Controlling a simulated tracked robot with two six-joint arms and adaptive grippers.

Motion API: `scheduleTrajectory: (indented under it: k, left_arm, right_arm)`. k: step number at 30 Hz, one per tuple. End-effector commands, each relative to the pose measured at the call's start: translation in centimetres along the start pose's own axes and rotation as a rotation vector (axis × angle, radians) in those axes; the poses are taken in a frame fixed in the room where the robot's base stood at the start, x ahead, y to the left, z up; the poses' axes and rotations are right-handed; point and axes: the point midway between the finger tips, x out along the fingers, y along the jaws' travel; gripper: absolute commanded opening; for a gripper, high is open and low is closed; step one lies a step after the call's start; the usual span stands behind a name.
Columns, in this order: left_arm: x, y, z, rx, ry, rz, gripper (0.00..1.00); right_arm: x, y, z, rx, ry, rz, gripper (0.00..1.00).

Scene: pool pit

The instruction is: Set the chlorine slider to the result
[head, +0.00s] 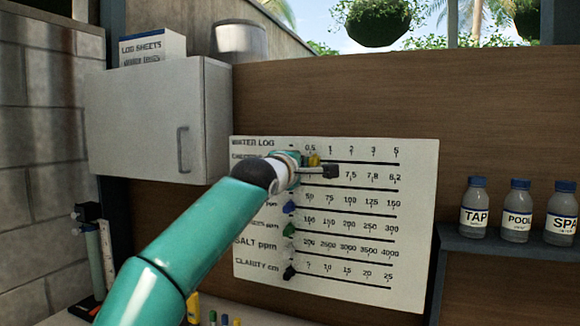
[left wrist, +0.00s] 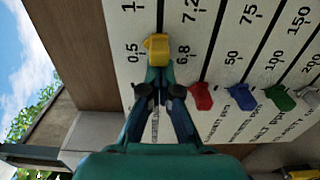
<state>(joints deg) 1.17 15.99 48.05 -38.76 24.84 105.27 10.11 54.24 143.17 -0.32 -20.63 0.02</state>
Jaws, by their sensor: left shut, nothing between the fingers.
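The white water log board (head: 420,235) hangs on the brown wall with several horizontal slider lines. The yellow slider (head: 314,159) sits on the top line, the chlorine row, near the 0.5 mark; it also shows in the left wrist view (left wrist: 157,48), just beyond my fingertips. My left gripper (head: 330,171) is shut and empty in front of the board, close to the yellow slider. I cannot tell whether it touches it. The red slider (left wrist: 200,97) is at the start of the row below. My arm hides it in the head view. My right gripper is not in view.
Blue (head: 289,207), green (head: 289,229) and black (head: 289,272) sliders sit at the left ends of lower rows. A white cabinet (head: 150,115) stands left of the board. A shelf (head: 500,243) with three labelled bottles is at the right. The board's right half is clear.

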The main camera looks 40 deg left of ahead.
Motion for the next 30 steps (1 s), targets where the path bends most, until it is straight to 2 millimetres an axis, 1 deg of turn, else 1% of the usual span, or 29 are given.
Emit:
scheduleTrajectory:
  k: [5,14,20,30]
  left_arm:
    - [0.0,-0.1,1.2,-0.001,-0.001,0.002,0.00]
    - [0.0,-0.1,3.0,0.000,-0.002,0.000,0.00]
    - [0.0,0.0,2.6,0.000,0.001,0.000,0.00]
    - [0.0,0.0,1.4,0.001,0.001,0.000,0.00]
  right_arm:
    - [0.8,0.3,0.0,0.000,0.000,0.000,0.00]
    - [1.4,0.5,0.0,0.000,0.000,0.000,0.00]
    - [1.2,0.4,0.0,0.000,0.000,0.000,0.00]
    - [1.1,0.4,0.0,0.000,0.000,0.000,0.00]
